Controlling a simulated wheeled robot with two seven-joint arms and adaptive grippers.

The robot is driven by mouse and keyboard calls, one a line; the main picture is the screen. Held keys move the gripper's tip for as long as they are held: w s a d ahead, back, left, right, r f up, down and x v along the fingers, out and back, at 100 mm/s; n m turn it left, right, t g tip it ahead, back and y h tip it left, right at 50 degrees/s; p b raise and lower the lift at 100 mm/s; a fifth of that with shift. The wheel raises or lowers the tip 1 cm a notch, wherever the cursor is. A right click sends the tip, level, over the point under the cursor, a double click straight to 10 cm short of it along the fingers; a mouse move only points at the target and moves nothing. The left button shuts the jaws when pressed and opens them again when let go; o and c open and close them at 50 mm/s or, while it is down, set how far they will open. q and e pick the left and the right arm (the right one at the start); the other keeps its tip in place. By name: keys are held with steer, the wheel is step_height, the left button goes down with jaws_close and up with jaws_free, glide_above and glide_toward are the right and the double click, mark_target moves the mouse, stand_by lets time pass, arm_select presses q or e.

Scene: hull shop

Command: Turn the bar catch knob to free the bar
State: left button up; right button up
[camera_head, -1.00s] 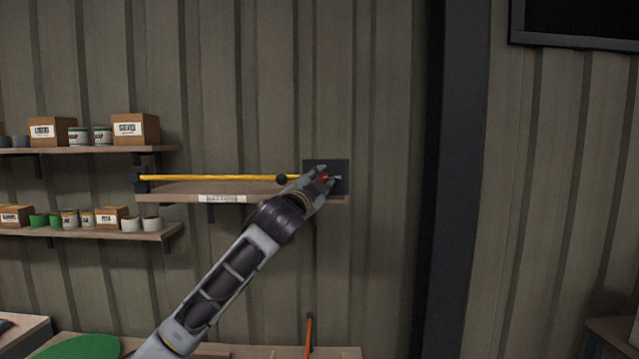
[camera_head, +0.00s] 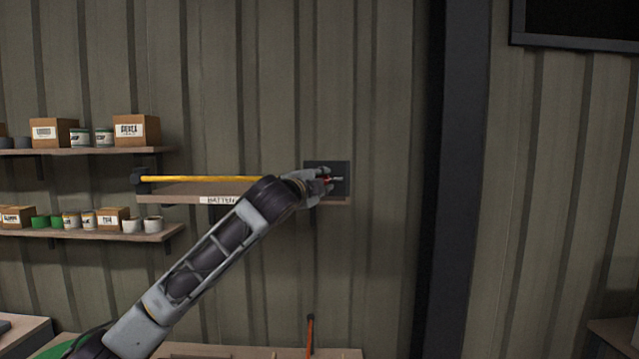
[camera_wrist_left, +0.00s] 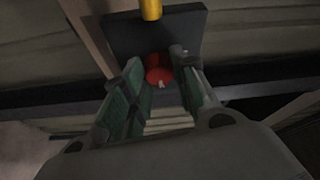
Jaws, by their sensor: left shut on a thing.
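The red catch knob (camera_wrist_left: 159,72) sits on a dark plate (camera_wrist_left: 189,26) on the wall, and the plate also shows in the head view (camera_head: 342,167). My left gripper (camera_wrist_left: 160,68) is shut on the knob, with a finger on each side of it. In the head view my left gripper (camera_head: 327,180) covers most of the knob, with a bit of red showing. The yellow bar (camera_head: 205,179) lies level above the front of a shelf, and its right part is hidden behind my arm. The bar's end (camera_wrist_left: 151,9) shows above the knob. My right gripper is out of view.
The shelf (camera_head: 172,196) under the bar carries a label reading BATTENS. Two shelves at left hold boxes (camera_head: 137,130) and tins (camera_head: 152,224). A dark post (camera_head: 446,180) stands to the right. The wall between plate and post is clear.

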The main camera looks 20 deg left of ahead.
arm_select(q)
steer(key=o, duration=1)
steer(key=shift+d, duration=0.1)
steer(key=shift+o, duration=0.2)
steer(key=shift+s, duration=0.1)
steer(key=s+a, duration=0.1)
steer(key=s, duration=1)
steer(key=shift+s+a+f, duration=0.15)
steer(key=shift+s+f, duration=0.05)
steer(key=shift+s, duration=0.15)
